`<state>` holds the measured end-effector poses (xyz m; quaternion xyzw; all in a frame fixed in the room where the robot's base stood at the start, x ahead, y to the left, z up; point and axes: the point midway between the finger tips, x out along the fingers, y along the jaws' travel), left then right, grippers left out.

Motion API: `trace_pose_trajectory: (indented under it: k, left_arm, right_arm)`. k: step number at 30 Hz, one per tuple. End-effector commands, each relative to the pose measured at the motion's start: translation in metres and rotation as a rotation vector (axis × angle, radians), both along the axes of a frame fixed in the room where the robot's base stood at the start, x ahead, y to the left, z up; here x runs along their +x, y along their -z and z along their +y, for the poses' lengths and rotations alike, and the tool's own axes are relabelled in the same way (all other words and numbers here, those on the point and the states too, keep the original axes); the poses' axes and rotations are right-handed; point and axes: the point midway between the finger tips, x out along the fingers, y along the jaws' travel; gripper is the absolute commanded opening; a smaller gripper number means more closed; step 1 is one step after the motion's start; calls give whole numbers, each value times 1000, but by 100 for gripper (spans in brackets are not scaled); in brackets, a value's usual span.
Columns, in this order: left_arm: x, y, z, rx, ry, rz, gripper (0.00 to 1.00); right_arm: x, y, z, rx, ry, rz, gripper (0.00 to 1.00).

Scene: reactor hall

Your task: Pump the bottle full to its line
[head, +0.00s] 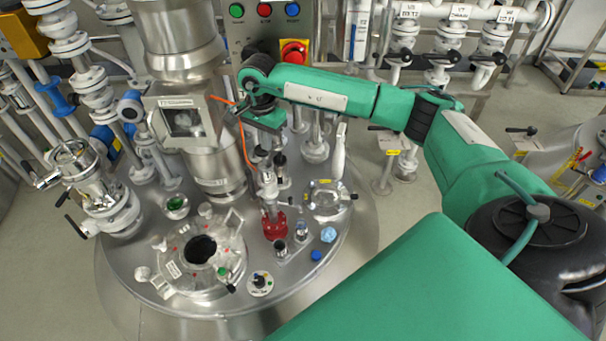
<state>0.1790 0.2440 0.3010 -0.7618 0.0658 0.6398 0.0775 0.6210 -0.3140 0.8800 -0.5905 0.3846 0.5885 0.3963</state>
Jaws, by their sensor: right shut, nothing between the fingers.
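My right gripper (270,160) is at the end of the green arm, above the round steel vessel lid. It is shut and empty. Just below it stands an upright metal fitting with a red base (274,228), which may be the pump; I cannot tell whether the gripper touches its top. My left gripper is not in view.
A steel column (215,172) rises beside the gripper. A button panel (264,22) stands behind.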

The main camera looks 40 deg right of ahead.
Motion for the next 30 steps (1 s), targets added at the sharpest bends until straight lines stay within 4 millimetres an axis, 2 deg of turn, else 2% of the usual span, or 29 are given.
trace_pose_trajectory:
  k: [1,19,30]
  left_arm:
    - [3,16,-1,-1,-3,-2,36]
    - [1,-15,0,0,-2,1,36]
    - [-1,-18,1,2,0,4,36]
  right_arm:
    - [0,12,0,0,1,1,0]
    - [0,-46,-1,-1,0,0,0]
    - [-1,-52,-1,0,0,0,0]
